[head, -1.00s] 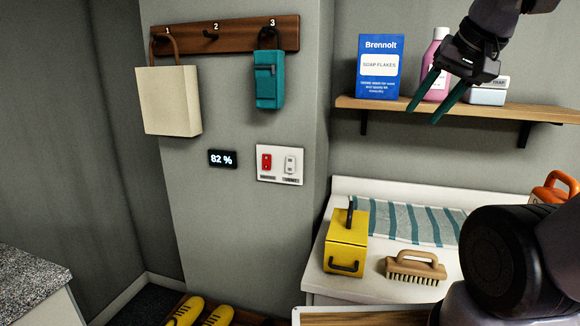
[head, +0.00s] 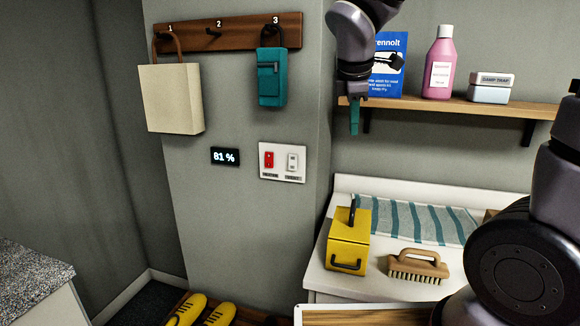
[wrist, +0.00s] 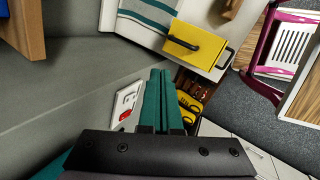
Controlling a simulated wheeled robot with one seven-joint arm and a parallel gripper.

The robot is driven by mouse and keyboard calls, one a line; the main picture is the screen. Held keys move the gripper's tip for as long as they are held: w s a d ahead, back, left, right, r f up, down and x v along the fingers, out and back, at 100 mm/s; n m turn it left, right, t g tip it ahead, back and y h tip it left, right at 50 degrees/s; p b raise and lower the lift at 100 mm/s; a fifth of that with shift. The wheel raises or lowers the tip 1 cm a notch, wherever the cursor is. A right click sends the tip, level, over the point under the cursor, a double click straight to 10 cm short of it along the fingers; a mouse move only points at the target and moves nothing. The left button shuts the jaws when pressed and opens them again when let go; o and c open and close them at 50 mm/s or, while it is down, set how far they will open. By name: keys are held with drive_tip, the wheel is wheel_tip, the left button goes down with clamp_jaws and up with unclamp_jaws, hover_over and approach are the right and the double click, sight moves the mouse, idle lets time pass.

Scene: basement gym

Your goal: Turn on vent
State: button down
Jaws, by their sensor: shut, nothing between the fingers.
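The switch plate (head: 282,162) is on the grey wall pillar and carries two rocker switches. The left switch is red (head: 269,160) and the right one is white (head: 292,161); the small labels under them are too blurred to read surely. In the wrist view the plate (wrist: 127,100) lies left of the fingers, with the red switch (wrist: 125,116) near them. My gripper (head: 354,132) is shut and empty, its teal fingers pointing down, right of and a little above the plate, apart from it. The fingers also show closed together in the wrist view (wrist: 161,75).
A display (head: 225,156) left of the plate reads 81 %. A hook rail (head: 240,32) holds a cream bag (head: 172,98) and a teal pouch (head: 272,80). The shelf (head: 460,106) and the counter with a yellow box (head: 348,240) and brush (head: 415,268) are at right.

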sight(290, 165)
drive_tip(key=w+a+f+n+t, duration=0.1)
drive_tip(key=a+f+n, duration=0.2)
drive_tip(key=a+n, duration=0.4)
drive_tip(key=w+a+f+n+t, duration=0.1)
drive_tip(key=a+f+n, duration=0.3)
drive_tip(key=a+n, duration=0.4)
drive_tip(key=shift+w+a, duration=0.4)
drive_tip(key=shift+a, duration=0.85)
drive_tip(key=x, duration=0.4)
drive_tip(key=w+r+x, duration=0.1)
drive_tip(key=x, duration=0.3)
drive_tip(key=w+d+x, duration=0.1)
drive_tip(key=x, duration=0.3)
drive_tip(key=shift+s+r, duration=0.1)
drive_tip(key=shift+r, duration=0.15)
drive_tip(key=shift+w+d, duration=0.15)
drive_tip(key=shift+w, duration=0.4)
drive_tip(key=shift+w+f, duration=0.1)
